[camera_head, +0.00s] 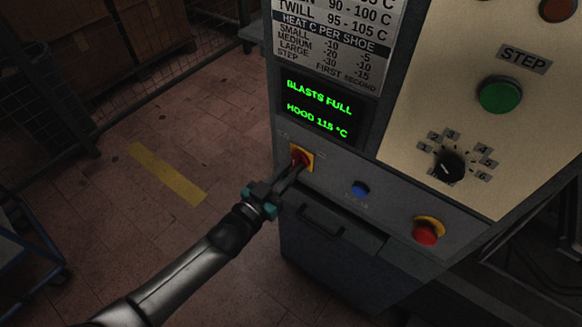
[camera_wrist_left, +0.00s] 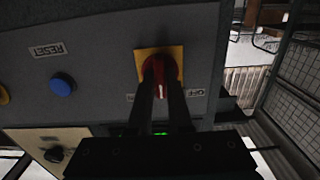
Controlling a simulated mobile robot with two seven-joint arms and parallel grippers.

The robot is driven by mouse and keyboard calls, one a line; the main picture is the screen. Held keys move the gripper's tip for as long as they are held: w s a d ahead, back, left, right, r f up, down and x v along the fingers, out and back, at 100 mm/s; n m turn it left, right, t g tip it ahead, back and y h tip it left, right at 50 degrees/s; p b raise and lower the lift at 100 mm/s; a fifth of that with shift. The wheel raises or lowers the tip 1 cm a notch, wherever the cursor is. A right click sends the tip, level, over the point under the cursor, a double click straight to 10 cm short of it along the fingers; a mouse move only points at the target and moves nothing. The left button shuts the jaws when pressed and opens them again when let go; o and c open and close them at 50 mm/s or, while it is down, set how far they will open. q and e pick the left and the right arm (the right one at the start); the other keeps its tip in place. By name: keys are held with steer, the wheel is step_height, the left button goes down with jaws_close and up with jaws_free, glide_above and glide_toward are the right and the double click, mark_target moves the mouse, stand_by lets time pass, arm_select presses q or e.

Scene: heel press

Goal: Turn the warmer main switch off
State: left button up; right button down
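The main switch (camera_head: 301,158) is a red rotary knob on a yellow square plate at the left of the machine's lower panel. In the left wrist view the switch (camera_wrist_left: 163,64) appears upside down, its handle roughly upright with a white mark pointing down in the picture. A label reading OFF (camera_wrist_left: 196,92) is to its right there; the label on its other side is mostly hidden by a finger. My left gripper (camera_head: 296,170) is at the knob, its two dark fingers (camera_wrist_left: 162,78) on either side of the handle and apparently closed against it. My right gripper is not in view.
A blue reset button (camera_head: 361,189) and a red emergency button (camera_head: 425,233) are farther right on the panel. A green display (camera_head: 318,109) reads "BLASTS FULL" and "HOOD 115 °C". A green STEP button (camera_head: 499,96) and black dial (camera_head: 449,166) are above. A drawer handle (camera_head: 320,222) is below.

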arm_select(q)
steer(key=o, duration=0.4)
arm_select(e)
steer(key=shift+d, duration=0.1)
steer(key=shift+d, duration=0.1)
arm_select(q)
steer(key=shift+s+a, duration=0.2)
steer(key=shift+s, duration=0.05)
steer(key=p+v, duration=0.3)
steer(key=v, duration=1.1)
steer(key=shift+s+a, duration=0.2)
steer(key=shift+s, duration=0.05)
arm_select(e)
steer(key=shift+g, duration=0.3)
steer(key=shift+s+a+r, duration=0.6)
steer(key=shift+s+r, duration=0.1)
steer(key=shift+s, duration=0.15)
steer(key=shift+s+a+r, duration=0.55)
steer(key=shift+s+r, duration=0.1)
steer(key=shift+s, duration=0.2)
